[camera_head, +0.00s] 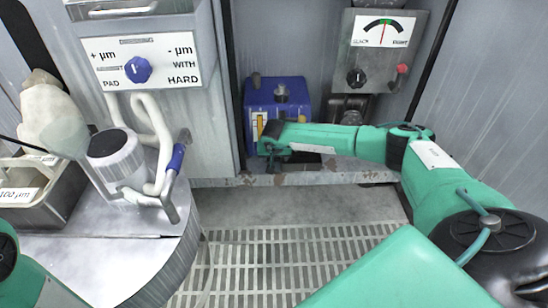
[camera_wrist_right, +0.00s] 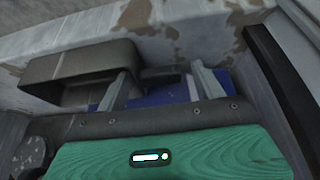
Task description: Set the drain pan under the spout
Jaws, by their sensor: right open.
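A dark grey open box that looks like the drain pan (camera_wrist_right: 70,68) lies at the left of the right wrist view, by a rust-stained ledge. My right gripper (camera_wrist_right: 160,85) is open. Its left finger overlaps the pan's right end in the picture; I cannot tell whether they touch. Blue shows behind and between the fingers. In the head view my right arm reaches in from the right, its wrist end in front of a blue box (camera_head: 285,98); the fingertips are not clear there. I cannot clearly pick out the spout. My left gripper is out of view.
A gauge box (camera_head: 379,50) stands at the back right above dark fittings. A rusty ledge (camera_head: 220,182) runs along the back, with floor grating (camera_head: 260,265) before it. At left are a round metal table (camera_head: 95,250), white hose (camera_head: 155,140), a canister (camera_head: 118,160) and a bin (camera_head: 45,205).

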